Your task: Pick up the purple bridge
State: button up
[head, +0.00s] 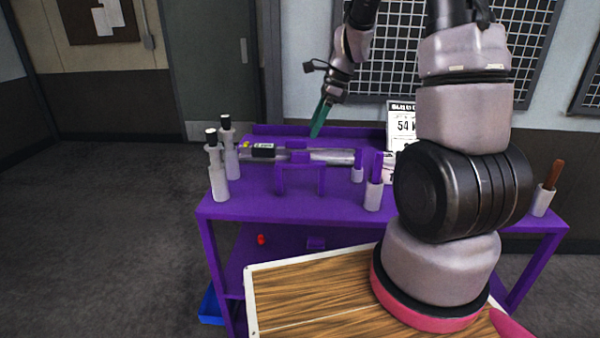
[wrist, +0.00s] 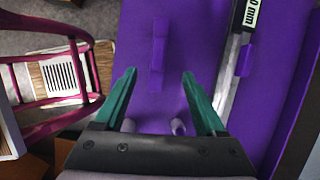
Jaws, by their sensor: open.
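The purple bridge (head: 300,168) stands on top of the purple cart (head: 245,202), a thin arch with two legs, the same colour as the cart. In the wrist view, what looks like the bridge (wrist: 159,45) appears from above as a narrow bar, ahead of the fingertips and roughly centred between them. My gripper (head: 320,120) has teal fingers pointing down above the back part of the cart in the head view. In the wrist view my gripper (wrist: 159,73) is open with nothing between its fingers; I cannot tell its height above the bridge.
A long silver bar (head: 335,157) with a black label lies behind the bridge. White bottles (head: 219,183) stand at the left, small white jars (head: 374,195) at the right. A sign (head: 401,125) stands at the back. A cup (head: 541,201) is at the far right.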

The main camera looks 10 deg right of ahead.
aim_at(303, 152)
jog(key=x, duration=0.6)
jog(key=shift+x, duration=2.75)
jog(key=shift+s, duration=0.2)
jog(key=shift+c, duration=0.3)
grip_shut()
